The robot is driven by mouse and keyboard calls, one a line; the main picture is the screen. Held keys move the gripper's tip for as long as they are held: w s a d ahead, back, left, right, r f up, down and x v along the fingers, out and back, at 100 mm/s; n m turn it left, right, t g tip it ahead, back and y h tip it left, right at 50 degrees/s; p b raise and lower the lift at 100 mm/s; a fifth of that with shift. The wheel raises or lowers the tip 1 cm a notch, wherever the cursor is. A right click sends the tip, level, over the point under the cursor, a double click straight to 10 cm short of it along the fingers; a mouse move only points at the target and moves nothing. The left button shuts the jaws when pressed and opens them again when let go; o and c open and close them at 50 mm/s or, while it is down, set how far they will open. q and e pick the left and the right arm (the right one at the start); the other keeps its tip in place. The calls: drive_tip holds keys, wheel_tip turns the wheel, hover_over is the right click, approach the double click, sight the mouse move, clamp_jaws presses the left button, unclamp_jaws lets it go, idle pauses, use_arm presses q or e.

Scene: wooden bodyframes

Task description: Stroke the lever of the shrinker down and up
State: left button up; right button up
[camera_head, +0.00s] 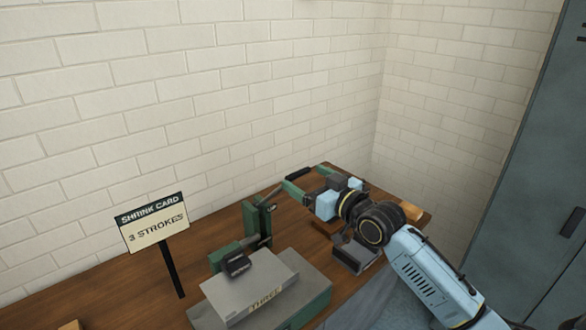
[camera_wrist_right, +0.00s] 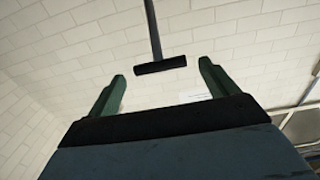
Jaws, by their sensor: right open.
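The shrinker (camera_head: 256,226) is a green upright machine on the wooden bench. Its lever ends in a black crossbar grip (camera_head: 298,179). My right gripper (camera_head: 305,181) reaches in from the right with its green fingers spread, close to this grip. In the right wrist view the black grip (camera_wrist_right: 160,65) sits between the two open fingertips (camera_wrist_right: 161,71) with a gap on each side, its dark rod running up out of the picture. How deep the grip lies between the fingers I cannot tell. My left gripper is not in view.
A sign (camera_head: 154,222) reading "SHRINK CARD 3 STROKES" stands left on a black post. A grey plate (camera_head: 240,292) marked "THREE" lies before the shrinker on a grey-green block (camera_head: 312,305). A brick wall (camera_head: 190,90) backs the bench; a blue-grey cabinet (camera_head: 535,210) stands right.

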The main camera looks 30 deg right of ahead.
sight(300, 175)
drive_tip(key=w, duration=0.2)
drive_tip(key=w+a, duration=0.1)
drive_tip(key=w, duration=0.2)
drive_tip(key=shift+w+a, duration=0.1)
drive_tip(key=shift+w, duration=0.25)
